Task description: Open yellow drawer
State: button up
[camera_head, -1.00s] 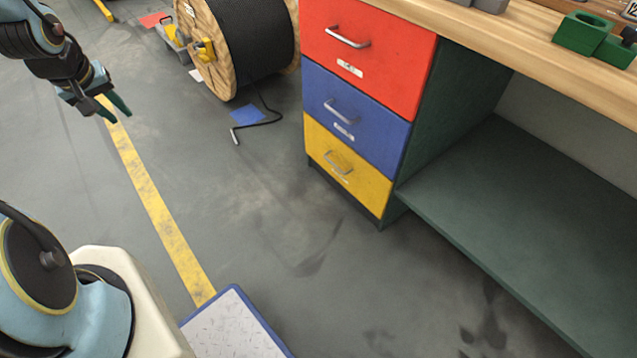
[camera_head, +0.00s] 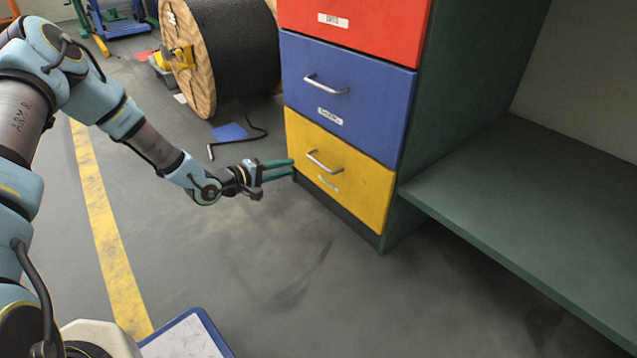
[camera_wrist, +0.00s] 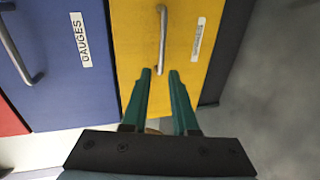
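The yellow drawer (camera_head: 345,185) is the lowest of three in the green cabinet and is closed. Its silver bar handle (camera_head: 324,163) runs across its front, above a white label. In the wrist view the yellow drawer (camera_wrist: 186,50) stands ahead, with the handle (camera_wrist: 162,40) upright in the picture. My gripper (camera_head: 292,168) has green fingers and is just left of the drawer front, pointing at it. In the wrist view my gripper (camera_wrist: 160,74) is open, its fingertips apart on either side of the handle's lower end. I cannot tell whether they reach around the handle.
The blue drawer (camera_head: 345,100) and red drawer (camera_head: 360,25) are above, both closed. A green shelf (camera_head: 520,200) extends right of the cabinet. A cable reel (camera_head: 190,60) stands behind left, with a loose cable on the floor. The floor in front is clear.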

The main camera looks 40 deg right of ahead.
aim_at(318, 162)
jog(key=shift+h, duration=0.3)
jog(key=shift+s+f+b+x, duration=0.2)
jog(key=shift+b+x, duration=0.6)
jog(key=shift+x, duration=1.2)
jog(key=shift+s+f+b+x, duration=0.15)
jog(key=shift+b+x, duration=0.7)
jog(key=shift+x, duration=1.1)
jog(key=shift+s+f+b+x, duration=0.15)
jog(key=shift+b+x, duration=0.65)
jog(key=shift+x, duration=1.2)
jog(key=shift+a+r, duration=0.1)
jog(key=shift+a, duration=0.05)
jog(key=shift+c, duration=0.3)
grip_shut()
